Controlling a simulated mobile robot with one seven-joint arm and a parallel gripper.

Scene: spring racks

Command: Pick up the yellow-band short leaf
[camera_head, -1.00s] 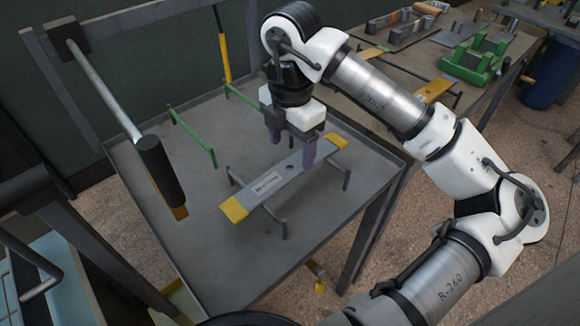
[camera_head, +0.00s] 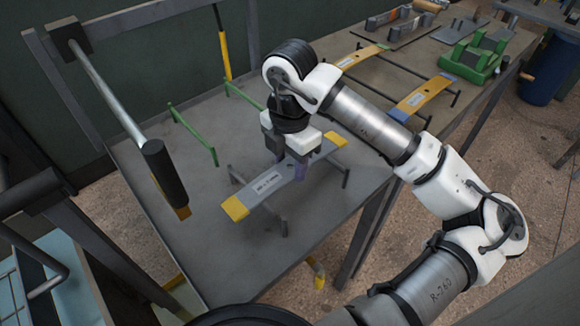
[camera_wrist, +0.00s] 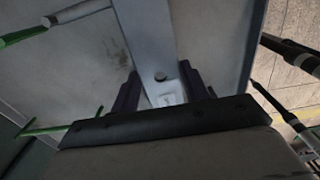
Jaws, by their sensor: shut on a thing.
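The yellow-band short leaf (camera_head: 265,186) is a grey bar with yellow ends and a white label. It lies across the dark posts of a low rack (camera_head: 270,213) on the grey table. My gripper (camera_head: 292,167) points down and is shut on the leaf around its middle, one finger on each side. In the wrist view the grey leaf (camera_wrist: 148,35) runs up between the two dark fingers of my gripper (camera_wrist: 160,92), and a bolt head shows on it. The gripper hides the middle of the leaf in the head view. I cannot tell whether the leaf is clear of the posts.
An empty green rack (camera_head: 195,135) stands behind on the same table. A hanging bar with a black handle (camera_head: 165,172) is at the left. Two orange leaves (camera_head: 423,96) (camera_head: 362,57) lie on racks on the right table, near a green fixture (camera_head: 476,58).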

